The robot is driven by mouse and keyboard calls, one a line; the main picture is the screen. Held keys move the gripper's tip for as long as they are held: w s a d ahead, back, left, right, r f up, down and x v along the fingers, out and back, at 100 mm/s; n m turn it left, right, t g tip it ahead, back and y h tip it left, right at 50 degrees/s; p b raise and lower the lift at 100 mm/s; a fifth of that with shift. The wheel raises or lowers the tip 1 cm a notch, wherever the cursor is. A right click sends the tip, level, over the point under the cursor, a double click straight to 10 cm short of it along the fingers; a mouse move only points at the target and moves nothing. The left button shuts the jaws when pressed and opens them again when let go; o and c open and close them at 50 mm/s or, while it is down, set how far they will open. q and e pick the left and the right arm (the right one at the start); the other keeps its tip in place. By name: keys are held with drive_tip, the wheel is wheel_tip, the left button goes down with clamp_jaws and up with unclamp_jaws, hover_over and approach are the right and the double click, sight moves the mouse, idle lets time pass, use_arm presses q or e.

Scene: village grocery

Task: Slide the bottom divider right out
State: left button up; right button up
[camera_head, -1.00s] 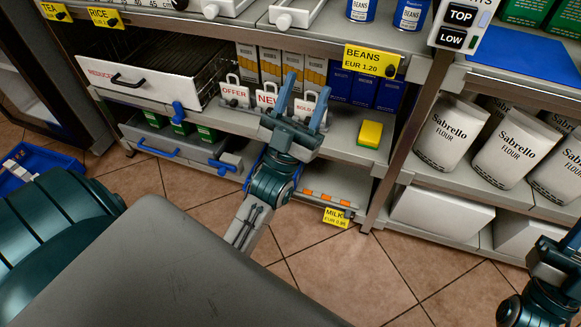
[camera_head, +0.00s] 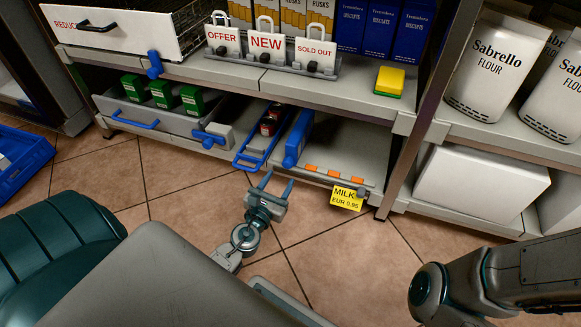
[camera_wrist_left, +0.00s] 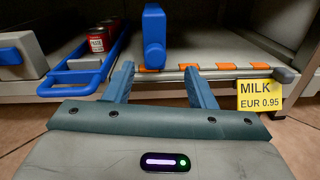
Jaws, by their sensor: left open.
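The bottom divider (camera_head: 297,138) is a blue upright panel with a rounded front end on the bottom shelf, between the blue-framed holder (camera_head: 247,160) and the empty shelf strip. In the left wrist view the divider (camera_wrist_left: 154,42) stands just beyond my fingers, a little left of the middle between them. My left gripper (camera_head: 277,182) is open and empty, low in front of the shelf's front edge, its fingers pointing at the shelf. It also shows in the left wrist view (camera_wrist_left: 160,86), apart from the divider. My right arm shows at lower right; its gripper is out of view.
The holder beside the divider has red cans (camera_head: 269,122). Orange marks lie along the shelf front, and a yellow milk price tag (camera_head: 346,198) hangs at right. A grey drawer (camera_head: 165,118) with green boxes is at left. The shelf above bears sign cards and a yellow sponge (camera_head: 390,81).

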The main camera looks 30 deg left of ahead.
sight(291, 158)
use_arm(q)
drive_tip(key=shift+m, duration=0.3)
drive_tip(key=w+a, duration=0.1)
drive_tip(key=w, duration=0.6)
drive_tip(key=w+a, duration=0.1)
drive_tip(key=w, duration=0.2)
drive_tip(key=shift+w+a+f, duration=0.2)
drive_tip(key=shift+a+f, duration=0.1)
drive_tip(key=shift+f, duration=0.1)
clamp_jaws()
drive_tip(key=shift+d, duration=0.1)
